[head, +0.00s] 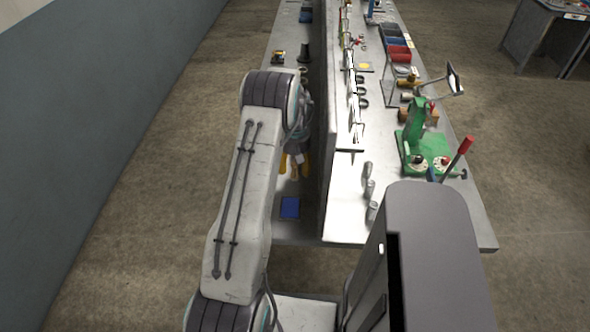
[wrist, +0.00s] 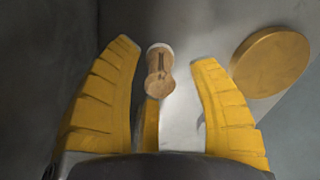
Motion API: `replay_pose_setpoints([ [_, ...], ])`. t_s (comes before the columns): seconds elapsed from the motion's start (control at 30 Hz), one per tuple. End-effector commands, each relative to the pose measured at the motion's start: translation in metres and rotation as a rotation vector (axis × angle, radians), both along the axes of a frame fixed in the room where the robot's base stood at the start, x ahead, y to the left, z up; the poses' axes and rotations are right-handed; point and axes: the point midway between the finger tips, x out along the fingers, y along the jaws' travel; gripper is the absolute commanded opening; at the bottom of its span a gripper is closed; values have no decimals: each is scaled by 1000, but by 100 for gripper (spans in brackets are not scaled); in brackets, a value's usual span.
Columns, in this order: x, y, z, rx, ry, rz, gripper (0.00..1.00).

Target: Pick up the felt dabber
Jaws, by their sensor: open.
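The felt dabber (wrist: 159,83), a small tan wooden piece with a pale end, shows in the wrist view between my spread yellow fingers. My gripper (wrist: 163,52) is open, with one finger on each side of it and a third finger behind its lower end. A gap shows between the dabber and the two side fingers. In the head view my gripper (head: 295,165) is over the left side of the bench, partly behind my arm. I cannot make out the dabber there.
A round yellow disc (wrist: 271,62) lies right of the fingers in the wrist view. A tall divider (head: 328,140) runs along the bench right of my gripper. A blue square (head: 290,207) lies in front. A green device (head: 425,150) stands beyond the divider.

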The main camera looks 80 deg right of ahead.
Motion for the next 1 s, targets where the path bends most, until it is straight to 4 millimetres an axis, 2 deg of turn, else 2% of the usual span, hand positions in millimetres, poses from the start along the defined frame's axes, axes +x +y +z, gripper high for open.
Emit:
replay_pose_setpoints([
  [0.13,0,0,-8,1,0,0,54],
  [0.4,0,0,-9,0,0,0,56],
  [1.0,0,0,-8,0,0,0,2],
])
